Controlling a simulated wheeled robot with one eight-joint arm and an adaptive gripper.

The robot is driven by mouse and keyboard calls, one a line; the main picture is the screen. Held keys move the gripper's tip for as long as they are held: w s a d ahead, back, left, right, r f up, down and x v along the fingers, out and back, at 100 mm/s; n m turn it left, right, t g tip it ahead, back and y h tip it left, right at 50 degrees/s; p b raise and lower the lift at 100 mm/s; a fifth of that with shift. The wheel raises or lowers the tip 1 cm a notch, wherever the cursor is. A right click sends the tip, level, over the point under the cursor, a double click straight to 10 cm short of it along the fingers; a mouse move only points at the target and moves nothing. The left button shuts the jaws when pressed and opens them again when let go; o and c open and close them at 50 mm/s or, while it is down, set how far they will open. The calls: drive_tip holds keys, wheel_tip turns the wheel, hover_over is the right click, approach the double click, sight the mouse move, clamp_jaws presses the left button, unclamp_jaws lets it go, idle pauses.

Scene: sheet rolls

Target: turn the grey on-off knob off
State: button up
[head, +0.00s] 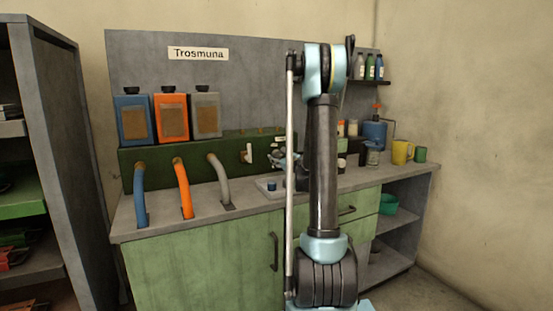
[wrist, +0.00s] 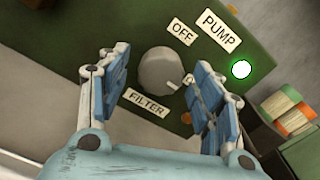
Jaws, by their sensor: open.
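The grey knob (wrist: 158,69) sits on a green panel (wrist: 125,28) in the wrist view. A small pale mark at its lower right edge is partly beside my right finger. An OFF label (wrist: 181,32) is above the knob, a FILTER label (wrist: 146,103) below it and a PUMP label (wrist: 219,31) to the upper right. My gripper (wrist: 152,60) is open, with one finger on each side of the knob; I cannot tell whether they touch it. In the head view my gripper (head: 287,160) is at the green panel, and the knob cannot be made out there.
Blue, orange and grey canisters (head: 171,117) stand left, with hoses below. A yellow mug (head: 402,152) and bottles stand right. A small tray (head: 266,193) lies below my gripper.

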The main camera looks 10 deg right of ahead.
drive_tip(key=shift+x, duration=1.15)
drive_tip(key=shift+c, duration=0.6)
drive_tip(key=c, duration=1)
drive_tip(key=shift+o, duration=0.2)
drive_tip(key=shift+n, duration=0.3)
drive_tip(key=n, duration=1.3)
drive_tip(key=shift+s, duration=0.1)
drive_tip(key=shift+n, duration=2.2)
